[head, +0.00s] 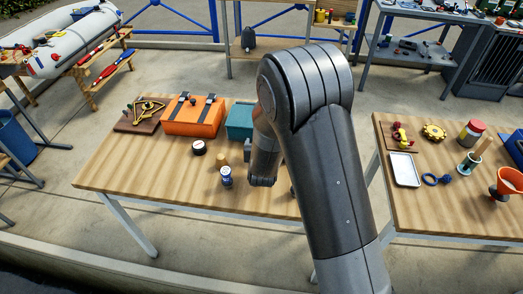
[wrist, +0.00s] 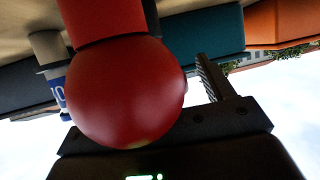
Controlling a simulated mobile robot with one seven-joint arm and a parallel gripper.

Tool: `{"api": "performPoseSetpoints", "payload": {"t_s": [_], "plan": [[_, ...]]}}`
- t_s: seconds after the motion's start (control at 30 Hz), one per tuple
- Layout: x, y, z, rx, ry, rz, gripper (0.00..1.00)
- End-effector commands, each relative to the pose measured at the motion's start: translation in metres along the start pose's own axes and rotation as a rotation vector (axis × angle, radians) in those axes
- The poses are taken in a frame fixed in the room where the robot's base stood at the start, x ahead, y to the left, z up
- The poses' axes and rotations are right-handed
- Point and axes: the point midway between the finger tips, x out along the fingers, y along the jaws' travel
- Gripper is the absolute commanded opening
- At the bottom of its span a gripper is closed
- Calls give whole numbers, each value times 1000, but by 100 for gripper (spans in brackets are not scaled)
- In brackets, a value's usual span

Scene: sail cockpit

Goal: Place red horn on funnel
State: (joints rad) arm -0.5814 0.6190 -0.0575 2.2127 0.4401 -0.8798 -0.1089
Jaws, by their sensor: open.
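The red horn (wrist: 125,90) fills the middle of the wrist view, showing a round glossy bulb and a red cylindrical part. It sits close in front of my gripper (wrist: 135,75), whose right-hand finger stands open beside the bulb with a gap. The other finger is hidden by the bulb. In the head view my arm's end is over the left table's right part, and I cannot make out the horn there; the arm may cover it. The orange funnel (head: 511,178) is at the right edge of the head view, on the right table.
The right table (head: 420,215) holds a white tray (head: 405,170), a blue ring tool (head: 436,180) and a red-lidded jar (head: 471,133).

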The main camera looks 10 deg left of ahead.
Motion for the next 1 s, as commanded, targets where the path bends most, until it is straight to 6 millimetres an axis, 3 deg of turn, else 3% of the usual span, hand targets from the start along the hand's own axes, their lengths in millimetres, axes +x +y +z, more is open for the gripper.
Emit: {"api": "performPoseSetpoints", "payload": {"t_s": [0.1, 0.77, 1.0], "plan": [[0, 0, 0, 0, 0, 0, 73], [-1, 0, 0, 1, 1, 0, 19], [-2, 0, -3, 1, 1, 0, 18]]}}
